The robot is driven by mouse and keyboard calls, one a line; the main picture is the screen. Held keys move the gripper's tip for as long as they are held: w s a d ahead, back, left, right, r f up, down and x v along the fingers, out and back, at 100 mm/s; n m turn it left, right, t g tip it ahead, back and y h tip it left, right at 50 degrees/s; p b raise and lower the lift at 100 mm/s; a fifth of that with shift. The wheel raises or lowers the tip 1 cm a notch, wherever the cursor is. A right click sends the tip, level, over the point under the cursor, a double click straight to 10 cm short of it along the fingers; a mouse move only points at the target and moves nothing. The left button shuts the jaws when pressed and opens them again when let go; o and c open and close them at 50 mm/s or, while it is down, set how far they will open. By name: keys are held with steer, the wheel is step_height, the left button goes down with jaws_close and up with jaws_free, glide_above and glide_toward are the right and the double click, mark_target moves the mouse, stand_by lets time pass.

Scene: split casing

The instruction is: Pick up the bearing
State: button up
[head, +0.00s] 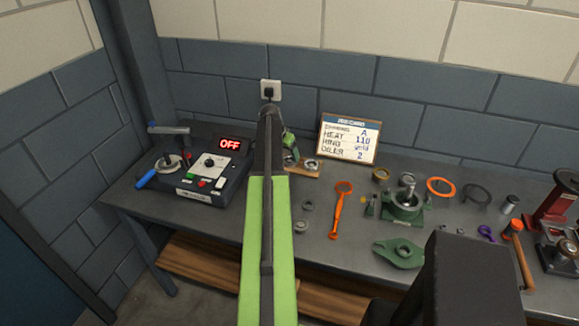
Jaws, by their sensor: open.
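A small wooden board (305,173) lies on the bench just right of my arm. A round silver ring-shaped part that looks like a bearing (311,164) sits on its right side. My gripper (291,159) is small and mostly hidden behind my green arm; it appears at the left part of the board, left of that bearing. It is open, and I see nothing held in it. Two loose grey rings (302,227) lie nearer on the bench, right of my arm; I cannot tell whether either is a bearing.
A control box (195,172) showing OFF stands left. A sign board (349,139) leans at the back. An orange wrench (340,208), a green casing (404,204) with a shaft, a green cover (399,253) and a red press (557,205) stand right. The wall is close behind.

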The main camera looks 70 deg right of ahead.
mark_target(290, 160)
steer(key=b+x, duration=0.2)
steer(key=x, duration=0.2)
steer(key=shift+f+b, duration=0.1)
steer(key=shift+b, duration=0.3)
steer(key=shift+a, duration=0.1)
steer(key=c, duration=1.5)
steer(key=shift+r, duration=0.25)
